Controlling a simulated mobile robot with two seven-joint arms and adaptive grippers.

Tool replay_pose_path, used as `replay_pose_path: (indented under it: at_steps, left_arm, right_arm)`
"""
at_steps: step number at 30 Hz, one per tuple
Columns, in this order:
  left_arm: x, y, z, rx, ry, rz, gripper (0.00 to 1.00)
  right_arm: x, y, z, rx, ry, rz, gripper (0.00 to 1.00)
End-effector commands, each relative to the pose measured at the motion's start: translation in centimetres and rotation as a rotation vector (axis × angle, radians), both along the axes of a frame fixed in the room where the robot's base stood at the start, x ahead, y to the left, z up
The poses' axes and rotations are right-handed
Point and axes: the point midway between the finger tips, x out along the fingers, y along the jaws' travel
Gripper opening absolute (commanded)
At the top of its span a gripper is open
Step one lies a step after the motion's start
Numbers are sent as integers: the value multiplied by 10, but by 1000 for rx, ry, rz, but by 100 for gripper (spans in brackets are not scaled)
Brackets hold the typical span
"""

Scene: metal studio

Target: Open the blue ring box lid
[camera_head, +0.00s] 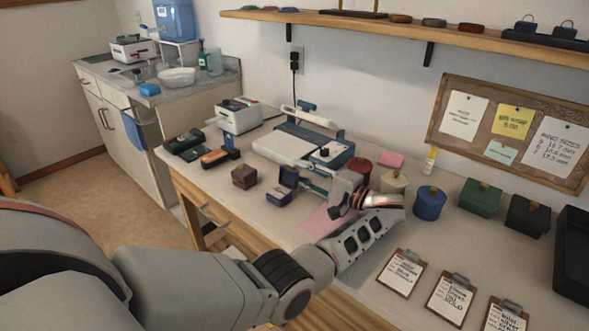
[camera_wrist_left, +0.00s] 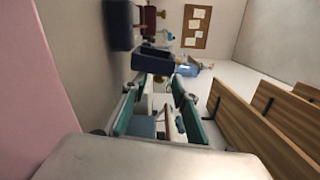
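The blue ring box (camera_head: 279,197) is a small dark navy box on the workbench, left of my left gripper. Its lid (camera_head: 289,176) appears raised above the base; the exact angle is unclear. In the left wrist view a dark blue box part (camera_wrist_left: 153,60) shows just beyond the fingertips. My left gripper (camera_head: 310,183) reaches in from the right side of the box, low over the bench, with its fingers pointing at it. In the wrist view the teal fingers (camera_wrist_left: 158,80) are apart, with nothing clearly held. Contact with the box cannot be told. My right gripper is not in view.
A maroon box (camera_head: 244,177) stands left of the ring box. A scale-like machine (camera_head: 300,143) is behind. A pink mat (camera_head: 320,222) lies under my forearm. Round containers, including a blue one (camera_head: 430,203), stand to the right; clipboards (camera_head: 401,272) lie in front.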

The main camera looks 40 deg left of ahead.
Motion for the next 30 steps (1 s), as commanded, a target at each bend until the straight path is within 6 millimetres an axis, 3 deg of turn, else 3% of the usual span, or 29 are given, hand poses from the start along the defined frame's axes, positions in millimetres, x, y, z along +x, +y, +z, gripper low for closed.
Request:
replay_pose_path:
  at_steps: [6, 16, 19, 20, 30]
  left_arm:
    - [0, 22, 1, 0, 0, 0, 28]
    - [0, 25, -2, 0, 2, -1, 28]
    - [0, 25, -2, 0, 2, -1, 2]
    - [0, 25, -2, 0, 2, -1, 0]
    - [-2, 24, -3, -4, -48, -1, 0]
  right_arm:
    - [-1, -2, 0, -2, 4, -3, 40]
    - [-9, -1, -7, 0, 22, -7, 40]
    - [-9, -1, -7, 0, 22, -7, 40]
    - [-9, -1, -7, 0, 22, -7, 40]
    - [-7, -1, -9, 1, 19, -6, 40]
